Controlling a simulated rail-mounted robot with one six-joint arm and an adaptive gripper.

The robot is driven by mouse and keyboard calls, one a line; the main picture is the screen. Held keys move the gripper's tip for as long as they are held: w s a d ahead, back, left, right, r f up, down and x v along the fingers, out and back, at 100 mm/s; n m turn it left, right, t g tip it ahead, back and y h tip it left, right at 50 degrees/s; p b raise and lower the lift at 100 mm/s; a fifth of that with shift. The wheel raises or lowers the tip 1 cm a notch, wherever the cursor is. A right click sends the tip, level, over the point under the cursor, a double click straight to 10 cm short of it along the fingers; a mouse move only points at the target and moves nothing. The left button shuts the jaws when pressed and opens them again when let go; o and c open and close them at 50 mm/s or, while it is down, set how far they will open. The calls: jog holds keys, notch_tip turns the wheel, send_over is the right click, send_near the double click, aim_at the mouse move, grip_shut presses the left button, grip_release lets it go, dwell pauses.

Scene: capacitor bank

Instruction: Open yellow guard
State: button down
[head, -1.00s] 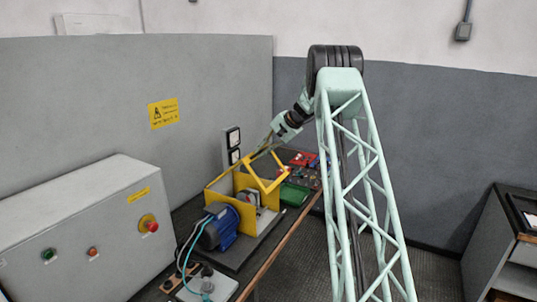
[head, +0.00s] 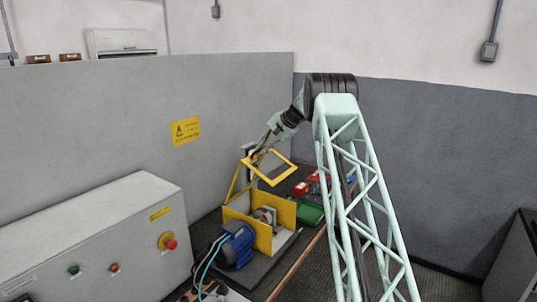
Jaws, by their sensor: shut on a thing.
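The yellow guard (head: 292,166) is a square frame joined to a yellow box housing (head: 264,238) on the bench. Its frame is tilted up above the housing, with its side arms rising from the housing's left side, so the top of the housing is uncovered. My gripper (head: 258,158) is at the far upper edge of the guard frame, shut on it. The fingertips are small and partly merge with the yellow frame. A blue motor (head: 237,243) sits in front of the housing, and a grey metal part shows inside it.
A grey control box with a red button (head: 168,241) stands at the left. Green (head: 310,213) and red (head: 302,188) items lie on the bench to the right of the guard. A grey partition with a yellow warning sign (head: 186,130) rises behind.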

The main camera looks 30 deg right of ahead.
jog(key=shift+w+a+r+p, duration=0.25)
jog(key=shift+w+a+r, duration=0.05)
jog(key=shift+w, duration=0.35)
jog(key=shift+w+a+r+p, duration=0.2)
jog(key=shift+w+a+r, duration=0.1)
jog(key=shift+w, duration=0.3)
jog(key=shift+w+a+r+p, duration=0.25)
jog(key=shift+w+r, duration=0.05)
jog(key=shift+w, duration=0.35)
jog(key=c, duration=3.1)
grip_release()
jog(key=shift+c, duration=0.2)
jog(key=shift+r, duration=0.1)
jog(key=v, duration=1.2)
jog(key=shift+a, duration=0.1)
